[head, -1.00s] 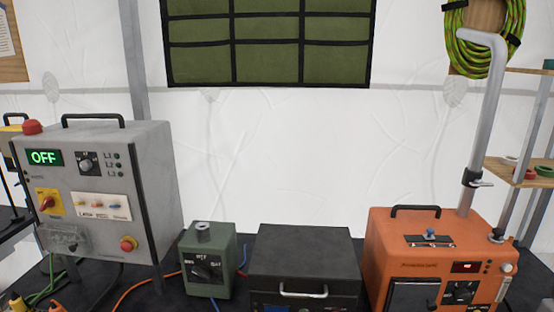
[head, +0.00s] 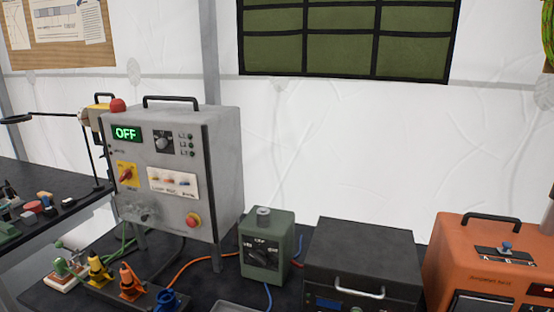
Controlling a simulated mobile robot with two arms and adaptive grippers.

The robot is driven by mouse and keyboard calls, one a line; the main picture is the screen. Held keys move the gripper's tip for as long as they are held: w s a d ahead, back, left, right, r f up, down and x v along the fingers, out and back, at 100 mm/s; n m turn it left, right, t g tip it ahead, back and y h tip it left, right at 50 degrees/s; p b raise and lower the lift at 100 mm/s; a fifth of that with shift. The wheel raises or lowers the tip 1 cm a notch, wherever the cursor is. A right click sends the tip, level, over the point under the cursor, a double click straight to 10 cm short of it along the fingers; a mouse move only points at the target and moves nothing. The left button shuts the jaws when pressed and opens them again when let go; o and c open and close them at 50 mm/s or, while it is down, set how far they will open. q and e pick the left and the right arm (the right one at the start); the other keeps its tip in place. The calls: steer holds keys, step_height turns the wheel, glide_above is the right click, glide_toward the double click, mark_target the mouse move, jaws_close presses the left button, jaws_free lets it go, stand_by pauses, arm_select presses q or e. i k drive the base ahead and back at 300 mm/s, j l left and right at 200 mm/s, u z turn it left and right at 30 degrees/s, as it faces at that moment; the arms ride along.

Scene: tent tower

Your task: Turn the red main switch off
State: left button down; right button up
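The red main switch (head: 126,174) is a red rotary handle on a yellow plate. It sits at the left of the front of a grey metal cabinet (head: 224,165). The handle looks tilted, but it is too small to tell its exact setting. A green display (head: 127,133) above it reads OFF. Neither of my grippers is in view.
A green box with a dial (head: 265,250), a dark case (head: 362,258) and an orange unit (head: 480,240) stand right of the cabinet. Coloured connectors (head: 128,280) lie in front of it. A side table with small parts (head: 35,210) is at the left.

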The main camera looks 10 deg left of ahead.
mark_target(127, 174)
steer(key=j+u, duration=0.15)
steer(key=u, duration=1.2)
